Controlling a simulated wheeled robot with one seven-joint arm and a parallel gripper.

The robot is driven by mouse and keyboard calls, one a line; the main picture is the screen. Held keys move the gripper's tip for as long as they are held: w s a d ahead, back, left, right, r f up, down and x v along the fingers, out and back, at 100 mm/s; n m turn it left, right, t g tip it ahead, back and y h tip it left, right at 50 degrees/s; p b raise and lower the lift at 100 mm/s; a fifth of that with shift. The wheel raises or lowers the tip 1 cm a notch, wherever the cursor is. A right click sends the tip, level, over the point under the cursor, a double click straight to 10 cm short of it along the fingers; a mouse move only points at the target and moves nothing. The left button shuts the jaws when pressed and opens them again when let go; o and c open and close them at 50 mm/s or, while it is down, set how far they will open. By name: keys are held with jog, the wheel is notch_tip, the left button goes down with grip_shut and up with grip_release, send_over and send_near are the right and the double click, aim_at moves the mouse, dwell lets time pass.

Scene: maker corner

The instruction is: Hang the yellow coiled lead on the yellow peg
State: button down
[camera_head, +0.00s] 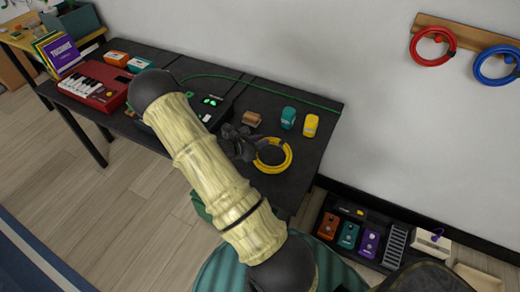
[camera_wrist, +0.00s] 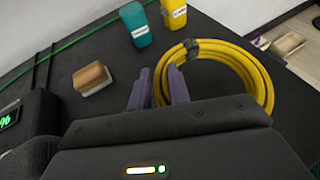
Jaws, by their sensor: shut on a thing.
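The yellow coiled lead (camera_head: 288,162) is a round coil near the right end of the dark table, with a dark tie on it. It also shows in the wrist view (camera_wrist: 262,82), right of the fingers. My gripper (camera_head: 255,147) is shut on the coil's left side. In the wrist view its purple fingers (camera_wrist: 160,86) are around that part of the lead. I cannot tell whether the coil touches the tabletop. The yellow peg is not in view. A wooden rail (camera_head: 432,20) on the wall holds a red coil (camera_head: 415,52) and a blue coil (camera_head: 478,70).
On the table (camera_head: 318,150) near the coil stand a teal bottle (camera_head: 288,118), a yellow bottle (camera_head: 311,125) and a brown block (camera_head: 251,119). A green cable (camera_head: 240,80) runs behind. A red keyboard (camera_head: 95,86) is at left.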

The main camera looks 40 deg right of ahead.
aim_at(260, 156)
jog(key=shift+f, duration=0.55)
jog(key=shift+f, duration=1.8)
jog(key=c, duration=1.3)
grip_release()
jog(key=shift+f, duration=0.1)
jog(key=shift+f, duration=0.2)
jog(key=v, duration=0.8)
jog(key=b+v, duration=0.1)
jog(key=v, duration=0.8)
jog(key=shift+s+a+r, duration=0.2)
jog(key=shift+s+a, duration=0.05)
jog(key=shift+a, duration=0.05)
